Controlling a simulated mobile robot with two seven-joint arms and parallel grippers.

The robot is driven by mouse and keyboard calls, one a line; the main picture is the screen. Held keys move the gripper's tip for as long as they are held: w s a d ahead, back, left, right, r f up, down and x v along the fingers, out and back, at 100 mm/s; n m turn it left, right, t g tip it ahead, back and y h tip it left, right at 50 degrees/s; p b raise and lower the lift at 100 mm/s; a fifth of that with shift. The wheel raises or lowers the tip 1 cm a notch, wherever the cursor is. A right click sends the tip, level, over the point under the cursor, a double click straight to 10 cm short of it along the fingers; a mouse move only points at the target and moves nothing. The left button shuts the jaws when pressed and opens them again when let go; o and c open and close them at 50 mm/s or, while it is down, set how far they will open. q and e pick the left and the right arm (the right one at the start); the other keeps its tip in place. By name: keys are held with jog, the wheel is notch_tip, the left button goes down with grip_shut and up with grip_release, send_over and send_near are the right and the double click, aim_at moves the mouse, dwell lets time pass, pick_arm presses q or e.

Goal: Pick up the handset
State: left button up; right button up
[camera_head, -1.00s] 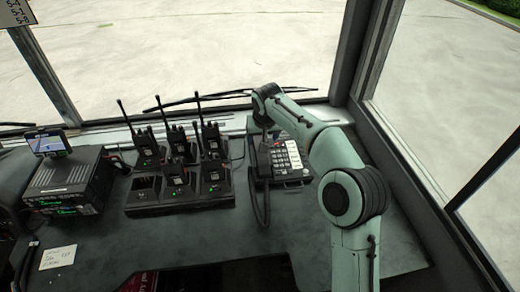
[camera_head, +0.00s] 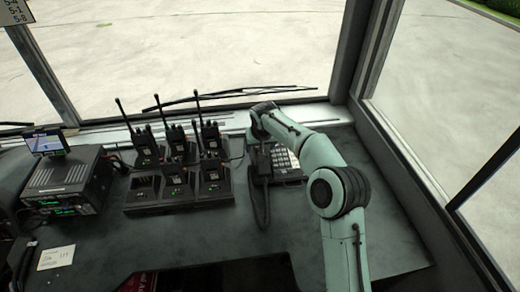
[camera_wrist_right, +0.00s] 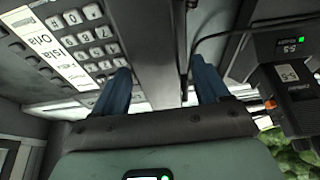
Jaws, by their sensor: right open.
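The black handset (camera_head: 262,164) lies along the left side of the desk phone (camera_head: 287,175), with its cord looping down in front. My right gripper (camera_head: 260,143) is down at the handset's far part and hides some of it. In the right wrist view, the open blue fingers (camera_wrist_right: 161,88) stand apart with the dark handset (camera_wrist_right: 165,45) showing between them. The phone's keypad (camera_wrist_right: 85,38) is on the left there. I cannot tell whether a finger touches the handset. My left gripper is not in view.
A charger rack (camera_head: 165,203) with several upright radios stands just left of the phone, close to the right gripper; one radio (camera_wrist_right: 285,95) shows in the right wrist view. A radio unit (camera_head: 65,182) sits at far left.

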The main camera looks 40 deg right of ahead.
jog(key=shift+f, duration=0.25)
dwell(0.3)
jog(key=c, duration=1.2)
